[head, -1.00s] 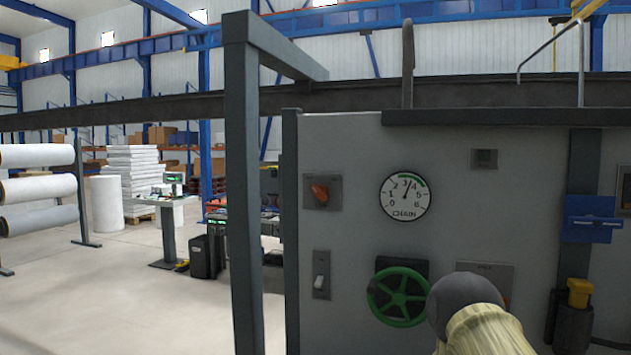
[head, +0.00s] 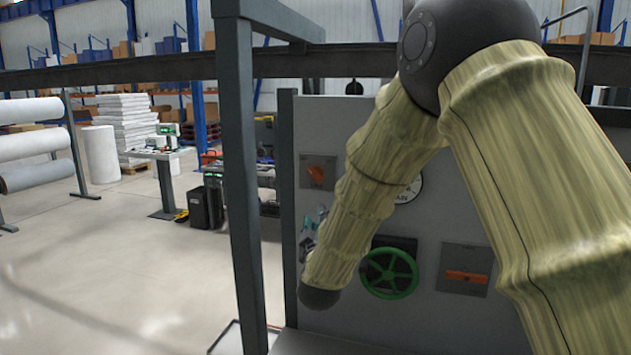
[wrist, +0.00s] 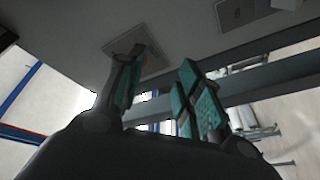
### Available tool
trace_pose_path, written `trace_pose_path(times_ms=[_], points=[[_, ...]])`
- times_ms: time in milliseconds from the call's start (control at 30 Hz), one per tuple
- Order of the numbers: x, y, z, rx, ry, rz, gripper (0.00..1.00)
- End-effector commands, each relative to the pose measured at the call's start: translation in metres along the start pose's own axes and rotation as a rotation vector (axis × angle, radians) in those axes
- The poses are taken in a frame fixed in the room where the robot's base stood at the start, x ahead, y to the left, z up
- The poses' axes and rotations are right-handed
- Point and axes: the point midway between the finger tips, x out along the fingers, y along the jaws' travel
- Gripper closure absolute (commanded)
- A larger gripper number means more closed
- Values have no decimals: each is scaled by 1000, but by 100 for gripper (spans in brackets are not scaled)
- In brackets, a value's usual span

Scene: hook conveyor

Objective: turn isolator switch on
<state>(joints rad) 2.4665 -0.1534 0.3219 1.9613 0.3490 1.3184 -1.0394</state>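Two orange-handled switches show on the grey panel in the head view. One is a rotary knob (head: 317,173) on a square plate at upper left, its handle roughly level or slightly tilted. The other is a level orange bar (head: 467,277) on a plate at lower right. I cannot read which is the isolator. My gripper (head: 311,228), with teal finger pads, is below the rotary knob near the panel's left edge. In the wrist view my gripper (wrist: 165,68) is open, with an empty gap. Its left finger overlaps a square plate (wrist: 126,44); any handle there is hidden.
A green handwheel (head: 390,273) sits right of my forearm. The round gauge (head: 411,188) is mostly hidden by my arm. A grey upright post (head: 240,190) stands just left of the panel. Open floor (head: 110,260) lies further left.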

Motion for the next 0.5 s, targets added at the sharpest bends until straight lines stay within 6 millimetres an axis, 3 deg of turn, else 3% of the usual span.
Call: trace_pose_path(times_ms=[33,167,367,500], points=[[5,11,-18,-12,21,28,64],[11,25,-41,-33,48,67,64],[26,31,-47,-37,52,76,64],[47,33,-49,-36,53,76,64]])
